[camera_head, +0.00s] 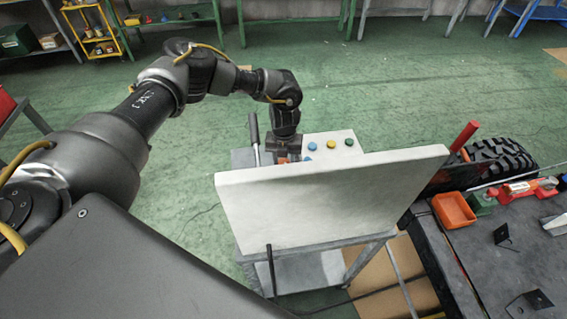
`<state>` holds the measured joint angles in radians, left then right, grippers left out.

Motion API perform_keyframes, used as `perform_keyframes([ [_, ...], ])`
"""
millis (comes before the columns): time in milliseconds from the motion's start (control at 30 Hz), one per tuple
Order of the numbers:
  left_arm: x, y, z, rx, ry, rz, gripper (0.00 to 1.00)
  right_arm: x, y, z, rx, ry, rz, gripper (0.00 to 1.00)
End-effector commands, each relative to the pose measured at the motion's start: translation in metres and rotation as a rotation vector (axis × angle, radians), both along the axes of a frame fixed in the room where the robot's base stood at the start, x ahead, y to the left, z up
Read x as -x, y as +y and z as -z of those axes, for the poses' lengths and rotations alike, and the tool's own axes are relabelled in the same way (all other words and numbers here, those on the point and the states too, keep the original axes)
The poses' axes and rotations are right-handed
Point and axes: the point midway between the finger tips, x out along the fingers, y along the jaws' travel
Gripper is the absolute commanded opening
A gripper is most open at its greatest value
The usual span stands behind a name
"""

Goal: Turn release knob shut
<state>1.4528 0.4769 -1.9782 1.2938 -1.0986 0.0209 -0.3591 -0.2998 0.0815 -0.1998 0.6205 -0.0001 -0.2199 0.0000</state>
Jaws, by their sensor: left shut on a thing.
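My left arm comes in from the left and bends down behind the upright pale panel. My left gripper (284,156) is at the left part of a light control plate (344,158), just over the panel's top edge. It is shut on a small orange-red piece, which looks like the release knob (282,161) and is mostly hidden by the gripper and panel. My right gripper is not in view.
The pale upright panel (330,200) stands in front of the control plate on a grey metal stand (362,262). A black-handled lever (254,130) rises left of the gripper. Green floor behind is open.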

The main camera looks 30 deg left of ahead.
Motion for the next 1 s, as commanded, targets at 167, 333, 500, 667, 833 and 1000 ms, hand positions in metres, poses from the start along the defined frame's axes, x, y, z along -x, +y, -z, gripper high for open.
perform_keyframes([
  [167, -0.001, 0.0, 0.004, 0.0, -0.002, 0.159, 0.16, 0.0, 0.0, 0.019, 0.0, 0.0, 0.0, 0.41],
  [333, -0.001, 0.0, 0.003, 0.0, -0.002, 0.294, 0.16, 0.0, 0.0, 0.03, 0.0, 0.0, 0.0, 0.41],
  [500, -0.001, 0.0, 0.002, 0.0, -0.002, 0.398, 0.16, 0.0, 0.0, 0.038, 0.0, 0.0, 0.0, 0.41],
  [667, 0.0, 0.0, 0.001, -0.001, -0.001, 0.466, 0.16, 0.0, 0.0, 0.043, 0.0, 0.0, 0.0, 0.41],
  [833, 0.0, 0.0, 0.001, -0.001, -0.001, 0.508, 0.16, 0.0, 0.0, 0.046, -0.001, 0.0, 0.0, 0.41],
  [1000, 0.0, 0.0, 0.0, -0.001, 0.0, 0.522, 0.16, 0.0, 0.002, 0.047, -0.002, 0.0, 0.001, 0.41],
])
